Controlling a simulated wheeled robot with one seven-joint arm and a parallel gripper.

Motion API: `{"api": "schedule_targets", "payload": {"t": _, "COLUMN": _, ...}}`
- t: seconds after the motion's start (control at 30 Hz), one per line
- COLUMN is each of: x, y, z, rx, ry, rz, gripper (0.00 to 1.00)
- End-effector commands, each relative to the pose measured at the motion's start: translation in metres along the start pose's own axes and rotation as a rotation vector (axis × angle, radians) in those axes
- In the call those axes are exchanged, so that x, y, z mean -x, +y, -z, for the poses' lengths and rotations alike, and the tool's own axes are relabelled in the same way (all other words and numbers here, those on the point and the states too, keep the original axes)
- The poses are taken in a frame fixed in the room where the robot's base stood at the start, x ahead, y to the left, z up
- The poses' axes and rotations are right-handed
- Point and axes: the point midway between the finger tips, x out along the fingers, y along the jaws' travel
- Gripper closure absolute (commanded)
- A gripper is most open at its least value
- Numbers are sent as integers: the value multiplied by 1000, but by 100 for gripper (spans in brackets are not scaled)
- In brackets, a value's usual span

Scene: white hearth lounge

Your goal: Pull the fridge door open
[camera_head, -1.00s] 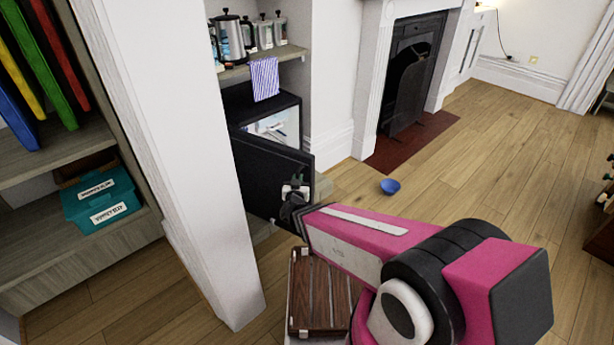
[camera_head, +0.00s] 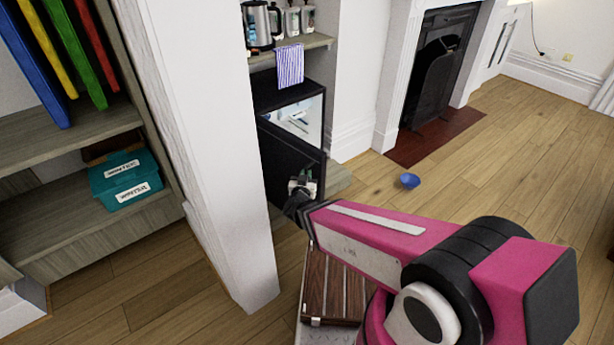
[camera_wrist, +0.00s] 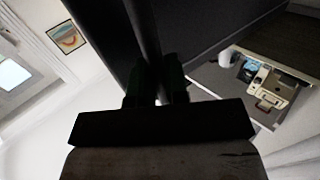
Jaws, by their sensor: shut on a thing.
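The small black fridge (camera_head: 290,96) stands in the alcove under a shelf, its lit white inside showing. Its black door (camera_head: 287,160) stands partly open, swung out toward me. My gripper (camera_head: 300,190) is at the door's outer face near its free edge. In the wrist view my gripper (camera_wrist: 157,85) is dark, with its two fingers close around a dark upright bar that looks like the door handle (camera_wrist: 145,35). The door's face fills much of the dark upper part there. The exact contact is hard to see in the shadow.
A white wall end (camera_head: 205,150) stands left of the fridge. A striped cloth (camera_head: 290,66) hangs from the shelf above. A teal box (camera_head: 124,178) sits on shelving at left.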

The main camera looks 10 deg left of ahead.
Motion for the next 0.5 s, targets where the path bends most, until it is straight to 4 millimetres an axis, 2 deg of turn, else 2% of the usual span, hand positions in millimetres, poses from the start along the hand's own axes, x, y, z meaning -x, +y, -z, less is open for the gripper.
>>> {"api": "schedule_targets", "payload": {"t": 0.1, "x": -3, "y": -4, "z": -1, "rx": 2, "ry": 2, "rz": 9, "gripper": 100}}
{"api": "schedule_targets", "payload": {"t": 0.13, "x": -3, "y": -4, "z": -1, "rx": 2, "ry": 2, "rz": 9, "gripper": 82}}
{"api": "schedule_targets", "payload": {"t": 0.2, "x": -3, "y": -4, "z": -1, "rx": 2, "ry": 2, "rz": 8, "gripper": 62}}
{"api": "schedule_targets", "payload": {"t": 0.5, "x": 0, "y": -2, "z": 0, "rx": 2, "ry": 1, "rz": 4, "gripper": 62}}
